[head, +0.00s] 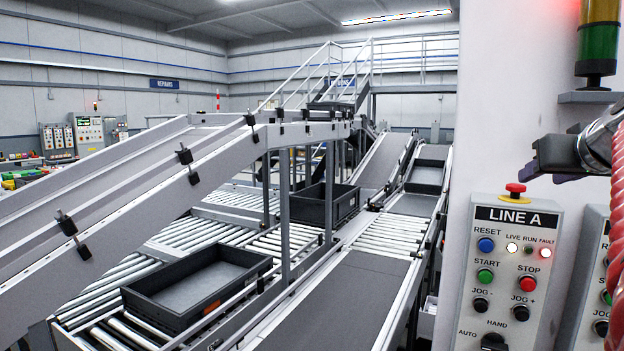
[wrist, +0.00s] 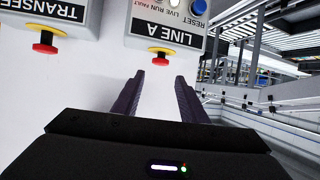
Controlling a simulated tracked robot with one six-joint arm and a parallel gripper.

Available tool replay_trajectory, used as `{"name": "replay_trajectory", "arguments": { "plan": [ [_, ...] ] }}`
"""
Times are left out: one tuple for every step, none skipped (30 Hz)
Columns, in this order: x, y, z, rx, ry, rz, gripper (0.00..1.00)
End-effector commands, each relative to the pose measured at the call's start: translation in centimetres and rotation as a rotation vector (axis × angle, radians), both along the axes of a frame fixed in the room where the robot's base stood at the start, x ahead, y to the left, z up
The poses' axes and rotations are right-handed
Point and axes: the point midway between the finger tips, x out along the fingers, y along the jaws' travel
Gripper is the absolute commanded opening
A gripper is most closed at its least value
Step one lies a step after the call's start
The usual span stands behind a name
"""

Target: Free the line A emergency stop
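The line A panel (head: 505,280) is a grey box labelled LINE A on the white wall at the right of the head view. Its emergency stop (head: 515,190), a red mushroom button on a yellow collar, sits on the box's top. In the wrist view, which is upside down, the same emergency stop (wrist: 161,60) is just beyond my fingertips. My gripper (wrist: 158,78) is open and empty, its dark fingers apart. In the head view my gripper (head: 535,162) is above and right of the button, not touching it. Whether the button is latched down cannot be told.
The TRANSFER panel (wrist: 45,20) with a similar red stop (wrist: 46,48) is beside it. A stack light (head: 598,40) on a shelf (head: 590,97) is above. The panel's LIVE lamp (head: 512,248) glows white. Conveyors and a black crate (head: 195,285) fill the left.

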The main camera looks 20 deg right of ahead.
Motion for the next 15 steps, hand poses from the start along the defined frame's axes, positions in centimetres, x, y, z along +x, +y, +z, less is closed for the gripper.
{"name": "replay_trajectory", "arguments": {
  "plan": [
    [0.0, 0.0, 0.0, 0.000, 0.000, 0.000, 0.39],
    [0.0, 0.0, 0.0, 0.000, 0.000, 0.001, 0.39],
    [0.0, 0.0, 0.0, 0.001, 0.001, 0.001, 0.39],
    [0.0, 0.0, 0.0, 0.001, 0.001, 0.001, 0.39],
    [0.0, 0.0, 0.0, 0.001, 0.001, 0.001, 0.39],
    [0.0, 0.0, -0.1, 0.001, 0.001, 0.001, 0.39],
    [0.1, 0.0, -0.1, 0.001, 0.001, 0.001, 0.39],
    [0.1, 0.0, -0.1, 0.001, 0.001, 0.001, 0.39],
    [0.1, 0.0, -0.1, 0.001, 0.001, 0.001, 0.39],
    [0.2, -0.1, -0.2, 0.001, 0.001, 0.001, 0.39],
    [0.3, -0.2, -0.2, 0.001, 0.001, 0.001, 0.39],
    [0.5, -0.3, -0.3, 0.002, 0.001, 0.001, 0.39],
    [0.6, -0.4, -0.4, 0.002, 0.001, 0.001, 0.39],
    [0.8, -0.6, -0.5, 0.003, 0.002, 0.001, 0.39],
    [1.1, -0.8, -0.7, 0.003, 0.002, 0.001, 0.39]
  ]
}}
